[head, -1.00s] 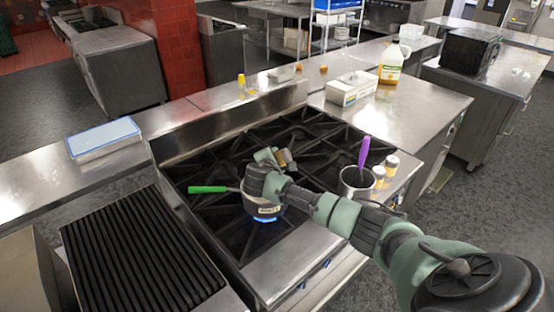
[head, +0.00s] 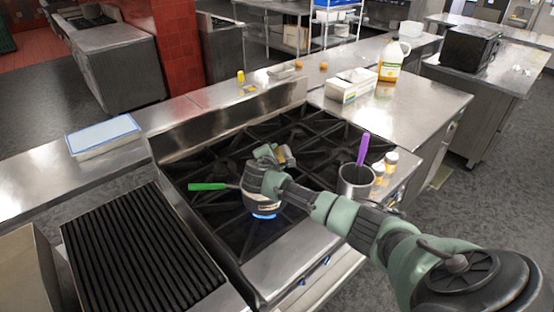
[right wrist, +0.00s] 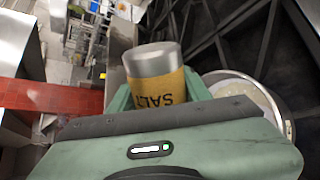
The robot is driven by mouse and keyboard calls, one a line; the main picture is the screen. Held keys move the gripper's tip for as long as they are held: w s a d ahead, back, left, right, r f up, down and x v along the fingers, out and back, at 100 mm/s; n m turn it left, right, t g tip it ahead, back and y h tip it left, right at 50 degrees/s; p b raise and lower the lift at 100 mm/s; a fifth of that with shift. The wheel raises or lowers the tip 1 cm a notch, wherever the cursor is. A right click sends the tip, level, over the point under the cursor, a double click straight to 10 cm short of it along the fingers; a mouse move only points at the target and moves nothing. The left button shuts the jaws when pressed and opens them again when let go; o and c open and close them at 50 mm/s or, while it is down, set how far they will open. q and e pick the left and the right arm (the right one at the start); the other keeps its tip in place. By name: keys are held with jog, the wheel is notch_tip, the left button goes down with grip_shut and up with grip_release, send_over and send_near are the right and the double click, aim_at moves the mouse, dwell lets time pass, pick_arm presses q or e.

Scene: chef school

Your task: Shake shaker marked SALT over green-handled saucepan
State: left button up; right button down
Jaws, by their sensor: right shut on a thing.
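The shaker marked SALT (right wrist: 152,92), with a yellow label and a metal end, is held in my right gripper (right wrist: 160,98). The label reads upside down in the right wrist view. In the head view my right gripper (head: 276,156) is over the green-handled saucepan (head: 257,203), and the shaker there is small and hard to make out. The saucepan's green handle (head: 208,186) points left. The saucepan sits on a lit burner with a blue flame. My right arm hides part of it. Its rim (right wrist: 285,108) shows beside the gripper in the right wrist view. My left gripper is not in view.
A ridged grill (head: 135,250) is at left. A box (head: 350,86) and a jug (head: 393,62) stand on the back counter.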

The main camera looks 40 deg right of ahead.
jog(key=shift+w+f+p, duration=0.1)
jog(key=shift+f+p, duration=0.3)
jog(key=shift+r, duration=0.3)
jog(key=shift+f+b, duration=0.3)
jog(key=shift+b, duration=0.25)
jog(key=shift+r+p, duration=0.3)
jog(key=shift+r, duration=0.15)
